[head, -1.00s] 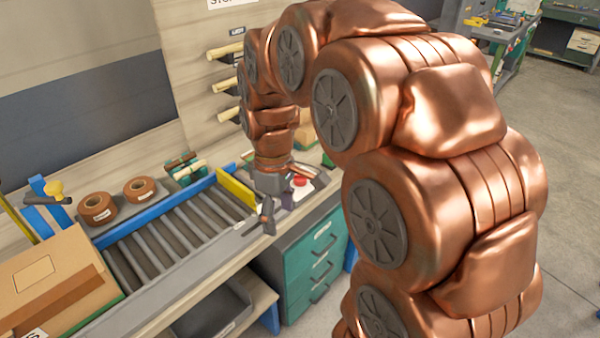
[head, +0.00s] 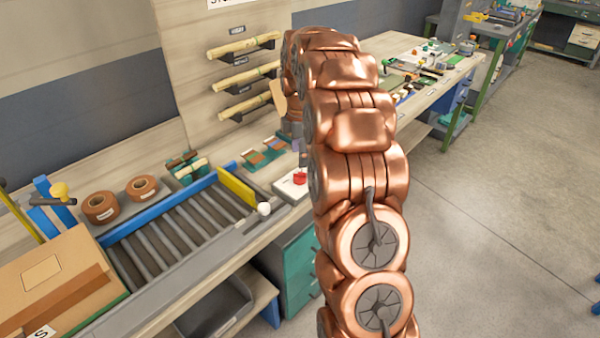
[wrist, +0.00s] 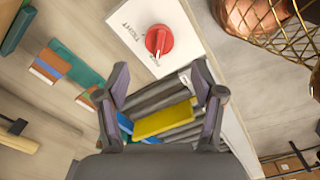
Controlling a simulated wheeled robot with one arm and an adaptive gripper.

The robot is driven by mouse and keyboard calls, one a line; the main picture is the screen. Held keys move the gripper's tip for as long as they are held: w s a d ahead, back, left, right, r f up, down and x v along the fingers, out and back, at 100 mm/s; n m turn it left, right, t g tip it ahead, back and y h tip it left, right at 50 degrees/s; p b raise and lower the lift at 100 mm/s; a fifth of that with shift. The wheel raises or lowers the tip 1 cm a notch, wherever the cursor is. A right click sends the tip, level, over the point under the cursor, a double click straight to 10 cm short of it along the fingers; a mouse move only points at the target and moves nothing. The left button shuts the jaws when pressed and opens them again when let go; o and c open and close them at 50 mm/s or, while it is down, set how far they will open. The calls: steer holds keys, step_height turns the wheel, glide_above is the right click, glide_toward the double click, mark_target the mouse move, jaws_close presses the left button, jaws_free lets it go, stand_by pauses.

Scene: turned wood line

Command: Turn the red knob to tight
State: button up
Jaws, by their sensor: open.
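The red knob (wrist: 159,40) sits on a white panel (wrist: 184,30) in the wrist view, with a pale ridge across its face. The panel bears the word TIGHT to the knob's left; other lettering lies near its lower edge. In the head view the red knob (head: 300,178) stands on its white panel (head: 287,190) at the bench's front, just left of my arm. My gripper (wrist: 161,78) is open and empty in the wrist view, and the knob appears beyond its fingertips, apart from them. In the head view my gripper is mostly hidden behind my arm.
A roller conveyor (head: 170,235) with a yellow end bar (head: 236,188) lies left of the panel. A white round knob (head: 264,208) stands by its end. Colored sample strips (head: 266,152) lie behind the panel. Wooden dowels (head: 245,77) rest on wall holders. Floor at right is clear.

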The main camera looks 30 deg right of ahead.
mark_target(300, 173)
steer(key=shift+f+p, duration=1.25)
steer(key=shift+f, duration=2.65)
steer(key=c, duration=1.1)
